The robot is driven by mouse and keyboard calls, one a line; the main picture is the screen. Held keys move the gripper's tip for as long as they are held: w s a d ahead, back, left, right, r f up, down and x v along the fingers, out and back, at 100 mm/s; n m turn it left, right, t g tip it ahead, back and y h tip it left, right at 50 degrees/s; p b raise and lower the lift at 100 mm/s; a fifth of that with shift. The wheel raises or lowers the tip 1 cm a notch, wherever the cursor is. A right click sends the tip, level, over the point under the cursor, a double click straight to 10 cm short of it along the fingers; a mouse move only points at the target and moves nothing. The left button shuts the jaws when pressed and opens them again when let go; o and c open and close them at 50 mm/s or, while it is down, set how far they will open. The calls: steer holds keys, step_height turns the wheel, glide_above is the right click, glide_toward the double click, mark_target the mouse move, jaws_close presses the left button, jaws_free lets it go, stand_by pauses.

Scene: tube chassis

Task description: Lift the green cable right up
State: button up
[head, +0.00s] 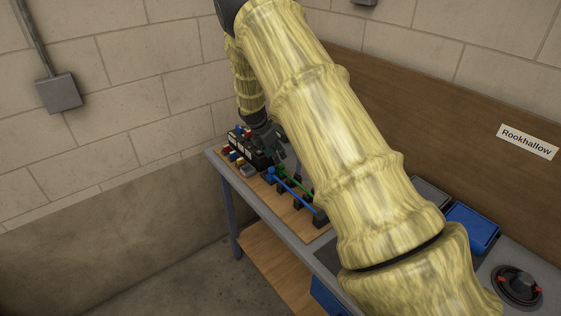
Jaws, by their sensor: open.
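The green cable (294,179) runs in a line along the wooden board on the bench. A blue cable (296,192) runs beside it, nearer the front edge. My gripper (277,155) is dark and small in the head view, low over the board near the far end of the green cable. It is open. My arm hides the far side of the board and perhaps part of the cable. I cannot tell whether the fingers are around the green cable or beside it.
A black block with red, white and blue parts (240,145) stands at the board's far left end. A blue bin (471,228) and a dark round fixture with red parts (517,285) are at the right. A wooden back panel (440,130) rises behind the bench.

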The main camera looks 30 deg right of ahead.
mark_target(280, 164)
steer(key=shift+p+x, duration=1.15)
steer(key=shift+x, duration=2.15)
steer(key=shift+a, duration=0.1)
jaws_close()
